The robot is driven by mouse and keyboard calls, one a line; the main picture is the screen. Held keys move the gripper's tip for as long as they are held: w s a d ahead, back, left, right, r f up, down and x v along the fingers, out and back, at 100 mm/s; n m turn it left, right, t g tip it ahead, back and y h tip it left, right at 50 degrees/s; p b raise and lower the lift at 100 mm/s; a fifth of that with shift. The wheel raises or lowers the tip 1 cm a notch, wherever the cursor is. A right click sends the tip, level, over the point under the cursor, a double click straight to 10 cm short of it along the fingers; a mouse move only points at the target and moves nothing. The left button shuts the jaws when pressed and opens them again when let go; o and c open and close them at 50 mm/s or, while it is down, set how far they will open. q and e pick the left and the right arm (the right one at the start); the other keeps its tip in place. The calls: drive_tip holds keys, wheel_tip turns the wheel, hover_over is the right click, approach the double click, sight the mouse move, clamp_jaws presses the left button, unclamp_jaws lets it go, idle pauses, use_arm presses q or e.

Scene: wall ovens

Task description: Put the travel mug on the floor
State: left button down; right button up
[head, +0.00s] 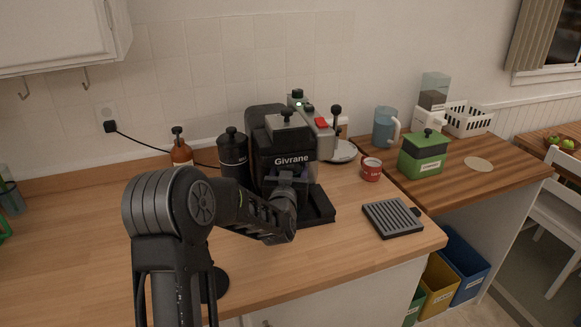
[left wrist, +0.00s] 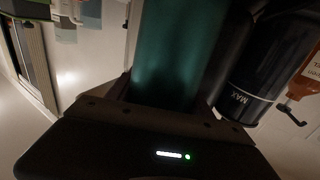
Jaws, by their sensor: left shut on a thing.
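A dark teal cylinder, which I take to be the travel mug (left wrist: 175,50), fills the upper middle of the left wrist view. Its ends are out of that view or hidden. My left gripper (head: 290,183) is at the front of the black coffee machine (head: 291,142), above its drip tray. It is shut on the mug, which stands between the fingers in the left wrist view. In the head view I cannot make the mug out clearly behind my gripper and arm. I cannot tell whether it touches the tray. My right gripper is not in view.
A black canister (head: 233,157) and brown bottle (head: 181,150) stand left of the machine. A red cup (head: 371,169), ridged grey tray (head: 392,218) and green box (head: 423,153) are to the right. Colored bins (head: 465,262) stand below the counter. The front-left counter (head: 70,245) is clear.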

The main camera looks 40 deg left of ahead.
use_arm(q)
drive_tip(key=shift+f, duration=0.15)
drive_tip(key=c, duration=0.8)
unclamp_jaws()
drive_tip(key=shift+c, duration=0.2)
drive_tip(key=o, duration=0.4)
drive_tip(key=shift+o, duration=0.2)
drive_tip(key=shift+r, duration=0.2)
drive_tip(key=shift+s+d+f, duration=0.1)
drive_tip(key=shift+s, duration=0.05)
drive_tip(key=b+v, duration=0.2)
drive_tip(key=v, duration=0.9)
drive_tip(key=shift+s+d+b, duration=0.15)
drive_tip(key=shift+s+b, duration=0.15)
drive_tip(key=shift+b, duration=0.1)
